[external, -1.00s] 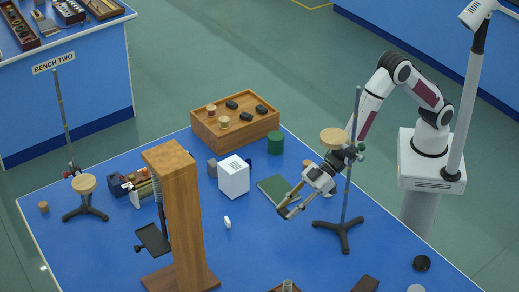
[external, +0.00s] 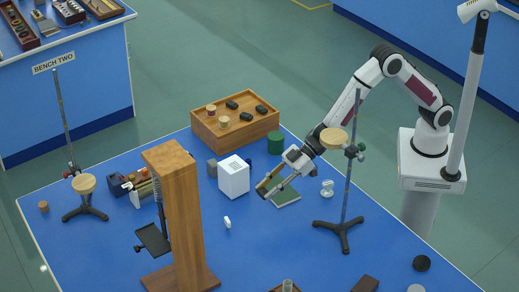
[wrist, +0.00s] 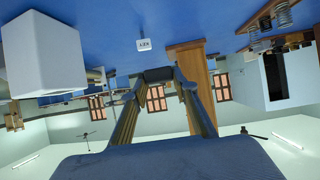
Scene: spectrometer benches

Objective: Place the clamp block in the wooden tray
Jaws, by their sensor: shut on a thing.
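My gripper (external: 264,191) is over the green book, just right of the white cube and in front of the tray. In the wrist view, my gripper (wrist: 158,82) has its two long fingers converging on a small dark block, the clamp block (wrist: 158,73), held between the tips.
The white cube (external: 233,177) stands close left of my gripper, with a green cylinder (external: 275,143) behind it. The green book (external: 287,194) lies beneath. A stand (external: 347,190) rises at right and a tall wooden pillar (external: 178,220) at left front.

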